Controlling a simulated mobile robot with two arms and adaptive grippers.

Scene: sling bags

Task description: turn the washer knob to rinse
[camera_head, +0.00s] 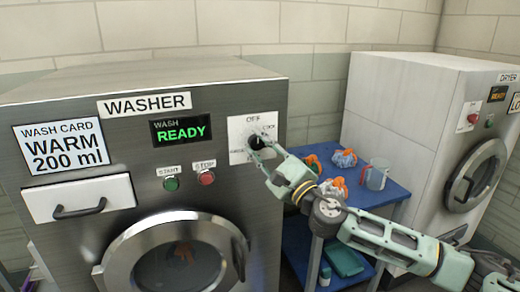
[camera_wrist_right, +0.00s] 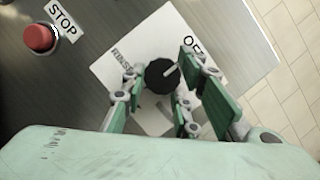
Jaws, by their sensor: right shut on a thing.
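The washer knob (camera_head: 257,142) is a round black dial on a white plate (camera_head: 237,132) on the washer's front. In the right wrist view the knob (camera_wrist_right: 161,77) has a white pointer line that points towards the OFF label (camera_wrist_right: 192,45). The RINSE label (camera_wrist_right: 122,60) is on the other side of the knob there. My right gripper (camera_head: 263,148) is at the knob; its green fingers (camera_wrist_right: 160,95) are on both sides of it, shut on it. The gripper hides part of the plate in both views. My left gripper is not in view.
The green START button (camera_head: 171,184) and red STOP button (camera_head: 206,178) sit left of the plate. The washer display (camera_head: 181,130) reads READY. A blue cart (camera_head: 390,188) with a clear jug (camera_head: 376,174) stands between the washer and the white dryer (camera_head: 400,105).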

